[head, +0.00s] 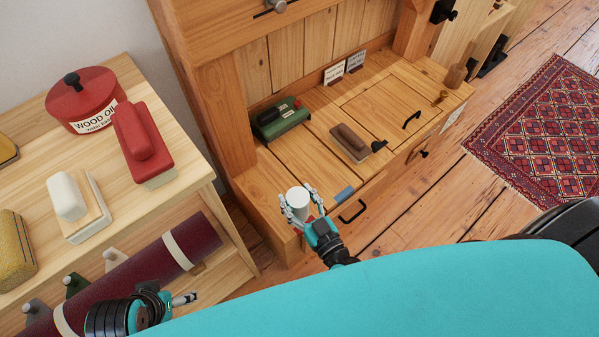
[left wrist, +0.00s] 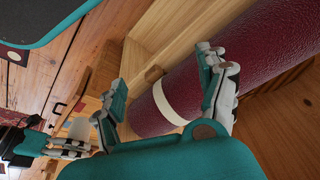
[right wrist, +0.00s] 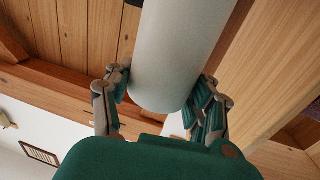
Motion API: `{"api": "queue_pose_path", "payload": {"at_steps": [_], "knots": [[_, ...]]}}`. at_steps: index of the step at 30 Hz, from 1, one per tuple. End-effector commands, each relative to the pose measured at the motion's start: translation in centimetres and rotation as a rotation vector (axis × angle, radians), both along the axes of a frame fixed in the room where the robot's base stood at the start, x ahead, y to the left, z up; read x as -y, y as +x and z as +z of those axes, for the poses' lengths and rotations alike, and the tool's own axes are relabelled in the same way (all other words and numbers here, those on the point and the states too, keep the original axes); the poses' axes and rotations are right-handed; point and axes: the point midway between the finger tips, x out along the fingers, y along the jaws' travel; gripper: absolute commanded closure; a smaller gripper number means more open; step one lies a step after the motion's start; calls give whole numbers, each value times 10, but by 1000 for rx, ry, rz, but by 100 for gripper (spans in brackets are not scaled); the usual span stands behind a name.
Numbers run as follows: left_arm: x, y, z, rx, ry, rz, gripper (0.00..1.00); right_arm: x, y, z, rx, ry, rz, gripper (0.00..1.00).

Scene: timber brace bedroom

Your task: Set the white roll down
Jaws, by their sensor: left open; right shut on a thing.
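The white roll (head: 298,199) is held upright in my right gripper (head: 305,204), above the near-left edge of the wooden bench top. In the right wrist view the roll (right wrist: 175,55) stands between the two fingers of the right gripper (right wrist: 160,105), which are shut on it. In the left wrist view the roll (left wrist: 79,128) shows small at the left. My left gripper (left wrist: 165,85) is open and empty, in front of a dark red rolled bundle (left wrist: 200,70) with a cream band. In the head view the left gripper (head: 184,299) shows low at the left.
A side table (head: 98,190) holds a red wood-oil tin (head: 84,98), a red block tool (head: 143,145) and a white-topped block (head: 68,197).

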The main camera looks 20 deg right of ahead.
Motion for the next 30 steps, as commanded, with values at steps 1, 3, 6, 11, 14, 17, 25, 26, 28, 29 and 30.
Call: {"api": "queue_pose_path", "payload": {"at_steps": [1, 3, 6, 11, 14, 17, 25, 26, 28, 29, 30], "knots": [[-1, -3, 8, 9, -1, 0, 25, 4, 16, -3, 6, -3, 1, 82], [-1, -6, 14, 11, 0, 1, 25, 9, 34, -5, 6, -3, 0, 82], [-2, -8, 13, 11, 0, 1, 25, 17, 59, -8, 5, -4, 0, 82], [-1, -8, 6, 11, 0, 1, 25, 24, 87, -10, 2, -2, 0, 82], [-1, -8, 4, 11, 0, 1, 25, 27, 95, -10, 1, -2, 0, 82], [-1, -5, 4, 21, -2, 1, 25, 27, 97, -12, -1, -1, 0, 82], [16, 48, 13, 276, -55, -20, 25, 28, 97, -34, -1, -1, 0, 82], [18, 54, 16, 308, -62, -23, 25, 28, 97, -36, -1, -1, 0, 82], [22, 67, 23, 377, -77, -28, 25, 28, 97, -40, 0, -1, 0, 82], [24, 71, 25, 401, -82, -30, 25, 27, 97, -41, 0, -1, 0, 82], [25, 76, 28, 429, -89, -32, 25, 27, 97, -43, -1, -1, 1, 82]]}}
